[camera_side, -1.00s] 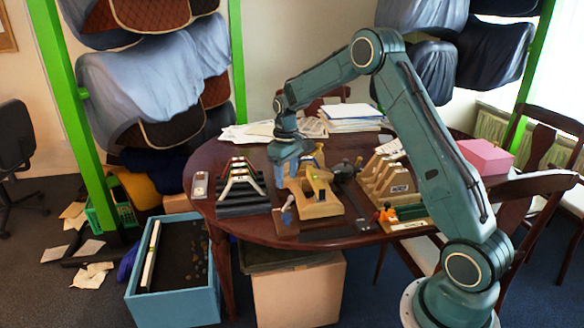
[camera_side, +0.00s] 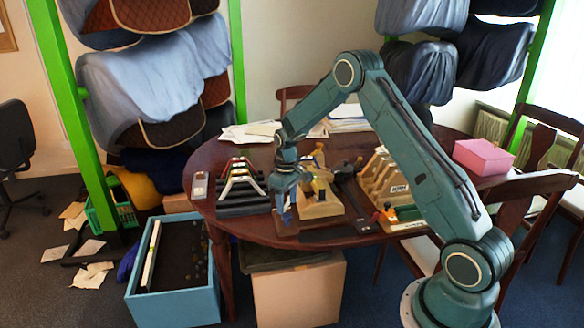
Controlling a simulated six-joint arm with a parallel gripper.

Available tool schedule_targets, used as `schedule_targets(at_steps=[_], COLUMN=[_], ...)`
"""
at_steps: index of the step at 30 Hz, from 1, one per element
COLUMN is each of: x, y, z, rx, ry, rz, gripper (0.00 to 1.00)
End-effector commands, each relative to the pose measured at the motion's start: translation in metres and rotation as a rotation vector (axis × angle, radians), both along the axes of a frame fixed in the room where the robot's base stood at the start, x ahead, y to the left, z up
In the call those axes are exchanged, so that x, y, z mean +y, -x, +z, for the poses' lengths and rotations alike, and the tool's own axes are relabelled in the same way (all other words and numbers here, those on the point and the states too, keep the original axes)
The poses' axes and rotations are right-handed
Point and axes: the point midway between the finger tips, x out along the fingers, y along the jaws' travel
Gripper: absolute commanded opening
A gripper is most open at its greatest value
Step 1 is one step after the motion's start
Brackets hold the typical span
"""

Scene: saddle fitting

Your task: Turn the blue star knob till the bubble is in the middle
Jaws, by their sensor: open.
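The pale wooden fixture (camera_side: 322,206) stands on a dark base near the table's front edge. A small blue part, which looks like the star knob (camera_side: 287,217), shows at the fixture's left front. My gripper (camera_side: 285,204) points down right over this blue part, with its jaws apart. The jaws cover most of the knob, and I cannot tell whether they touch it. The level's bubble is too small to make out in this view.
A stepped black rack with white and red arched pieces (camera_side: 241,188) stands left of the fixture. Pale wooden slotted stands (camera_side: 384,178) and an orange and green item (camera_side: 388,214) are at right. A pink box (camera_side: 483,157) sits farther right. Papers (camera_side: 250,132) lie behind.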

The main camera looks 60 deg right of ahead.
Motion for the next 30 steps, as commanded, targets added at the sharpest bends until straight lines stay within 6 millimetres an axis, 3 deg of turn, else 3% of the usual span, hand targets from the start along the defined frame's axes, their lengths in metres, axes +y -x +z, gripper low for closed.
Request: schedule_targets(at_steps=[9, 23, 30], x=[0.0, 0.0, 0.0], y=[0.0, 0.0, 0.0], z=[-0.039, -0.047, -0.047], rx=[0.001, 0.0, -0.001], ry=[0.0, 0.0, 0.0], rz=[0.0, 0.0, 0.0], gripper=[0.51, 0.51, 0.07])
